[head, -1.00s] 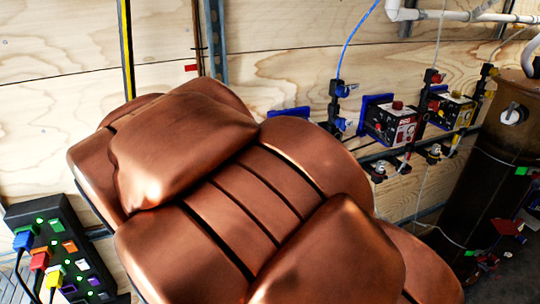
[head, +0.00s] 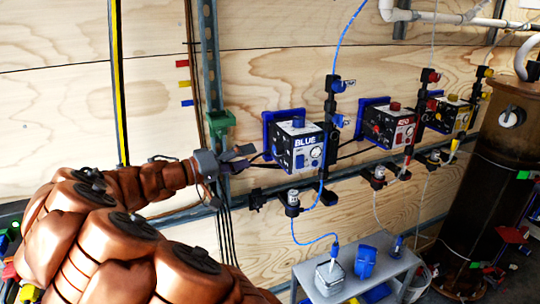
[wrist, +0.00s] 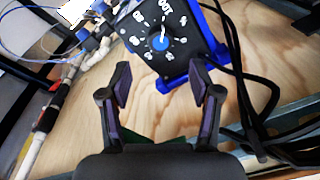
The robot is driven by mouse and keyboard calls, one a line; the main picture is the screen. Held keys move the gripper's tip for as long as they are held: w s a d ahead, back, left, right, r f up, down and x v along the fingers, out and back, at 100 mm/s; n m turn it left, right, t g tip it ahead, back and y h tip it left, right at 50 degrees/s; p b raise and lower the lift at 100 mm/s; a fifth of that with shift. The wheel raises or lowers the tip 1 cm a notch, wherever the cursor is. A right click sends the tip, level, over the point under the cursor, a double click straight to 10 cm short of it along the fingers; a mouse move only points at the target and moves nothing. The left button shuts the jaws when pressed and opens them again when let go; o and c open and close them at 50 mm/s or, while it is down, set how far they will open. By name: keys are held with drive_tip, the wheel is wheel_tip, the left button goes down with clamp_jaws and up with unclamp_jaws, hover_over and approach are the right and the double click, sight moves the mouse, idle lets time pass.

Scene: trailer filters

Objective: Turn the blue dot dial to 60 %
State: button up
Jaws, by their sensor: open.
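The black box labelled BLUE (head: 308,142) is on a blue bracket on the plywood wall in the head view. In the head view my gripper (head: 246,156) is just left of the BLUE box.
A red-labelled box (head: 392,128) and a yellow one (head: 450,113) are mounted further right. A green bracket (head: 220,124) on a metal post is close above my gripper. Black cables (wrist: 255,75) hang right of the dial face. A grey bench (head: 372,270) stands below.

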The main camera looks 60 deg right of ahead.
sight(274, 149)
drive_tip(key=shift+p+x, duration=0.7)
drive_tip(key=shift+x, duration=3.15)
drive_tip(key=c, duration=1.1)
drive_tip(key=shift+c, duration=0.2)
